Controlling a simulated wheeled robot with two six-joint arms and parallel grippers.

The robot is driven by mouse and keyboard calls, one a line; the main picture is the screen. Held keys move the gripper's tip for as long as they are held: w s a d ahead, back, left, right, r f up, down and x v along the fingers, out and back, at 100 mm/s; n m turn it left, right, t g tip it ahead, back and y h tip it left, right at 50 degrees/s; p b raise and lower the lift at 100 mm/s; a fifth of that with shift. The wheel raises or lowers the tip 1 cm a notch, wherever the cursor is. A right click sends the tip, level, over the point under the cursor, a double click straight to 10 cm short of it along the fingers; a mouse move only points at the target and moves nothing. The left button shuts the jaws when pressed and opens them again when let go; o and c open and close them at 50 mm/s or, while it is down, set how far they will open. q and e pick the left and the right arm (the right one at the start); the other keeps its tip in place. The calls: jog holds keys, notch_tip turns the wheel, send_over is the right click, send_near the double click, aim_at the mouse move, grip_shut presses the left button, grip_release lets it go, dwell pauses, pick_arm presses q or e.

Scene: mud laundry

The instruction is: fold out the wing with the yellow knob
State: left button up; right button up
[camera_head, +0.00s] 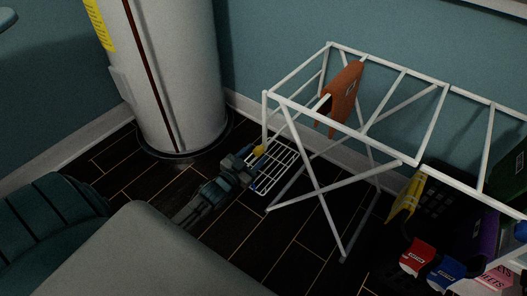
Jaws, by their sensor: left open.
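A white drying rack (345,131) stands on crossed legs beside the wall. Its wing (277,168), a small white wire grid, hangs down low at the rack's left end. A yellow knob (259,150) sits at the upper left edge of the wing. My left gripper (251,165) is open, right at the wing's left edge and just below the knob. It partly hides that edge. I cannot tell whether the fingers touch the knob or the wing. My right gripper is not in view.
An orange cloth (341,95) hangs on the rack. A white water heater (174,75) stands behind, left of the rack. A yellow folded sign (406,198), a black basket (437,205) and red and blue boxes (417,257) crowd the right. Dark tiled floor (262,233) is clear in front.

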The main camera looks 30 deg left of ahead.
aim_at(262, 147)
pick_arm(q)
jog(key=w, duration=0.3)
jog(key=shift+d+r, duration=0.1)
jog(key=shift+w+d+p, duration=0.1)
jog(key=shift+w+p, duration=0.2)
jog(key=shift+w, duration=0.5)
jog(key=shift+c, duration=0.4)
grip_shut()
